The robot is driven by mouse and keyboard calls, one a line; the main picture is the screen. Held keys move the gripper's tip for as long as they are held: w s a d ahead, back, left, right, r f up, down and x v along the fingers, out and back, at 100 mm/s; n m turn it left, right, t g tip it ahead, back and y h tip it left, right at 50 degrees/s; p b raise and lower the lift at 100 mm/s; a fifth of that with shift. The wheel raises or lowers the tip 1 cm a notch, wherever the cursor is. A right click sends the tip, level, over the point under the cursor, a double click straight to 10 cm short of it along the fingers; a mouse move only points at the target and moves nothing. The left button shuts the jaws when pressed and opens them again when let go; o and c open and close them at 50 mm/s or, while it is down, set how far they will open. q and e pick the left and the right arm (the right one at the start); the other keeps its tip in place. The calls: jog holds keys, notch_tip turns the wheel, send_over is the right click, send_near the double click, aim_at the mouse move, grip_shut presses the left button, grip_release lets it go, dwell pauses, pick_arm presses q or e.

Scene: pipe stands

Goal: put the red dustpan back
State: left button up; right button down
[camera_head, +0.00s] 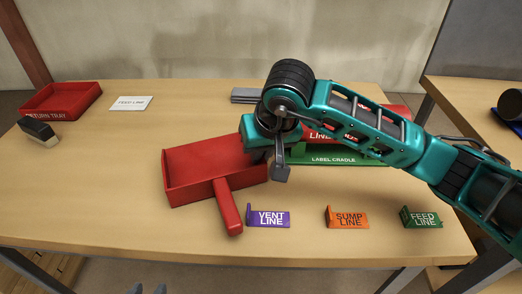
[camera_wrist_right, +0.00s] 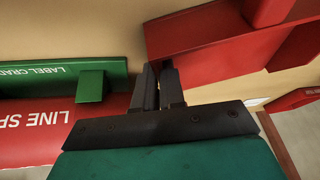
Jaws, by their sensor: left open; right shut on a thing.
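The red dustpan (camera_head: 205,168) is in the middle left of the table in the head view, its handle pointing toward the front edge. My right gripper (camera_head: 268,165) reaches in from the right and is shut on the dustpan's right wall; the wrist view shows its fingers (camera_wrist_right: 164,85) at the red wall of the dustpan (camera_wrist_right: 215,45). I cannot tell whether the dustpan rests on the table or is slightly raised. The red return tray (camera_head: 61,100) stands at the back left and looks empty. My left gripper (camera_head: 148,289) barely shows at the bottom edge, open.
A black-and-wood brush (camera_head: 39,132) lies by the tray. The green label cradle (camera_head: 335,155) with a red piece is partly behind my right arm. Purple (camera_head: 269,217), orange (camera_head: 347,217) and green (camera_head: 421,217) labels line the front. A white card (camera_head: 131,103) lies behind.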

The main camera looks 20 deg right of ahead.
jog(key=shift+f+b, duration=0.25)
jog(key=shift+b, duration=0.05)
jog(key=c, duration=1.2)
grip_release()
jog(key=shift+r, duration=0.1)
jog(key=shift+r+p, duration=0.2)
jog(key=shift+p, duration=0.15)
jog(key=p+v, duration=0.1)
jog(key=v, duration=1.1)
jog(key=shift+f, duration=0.1)
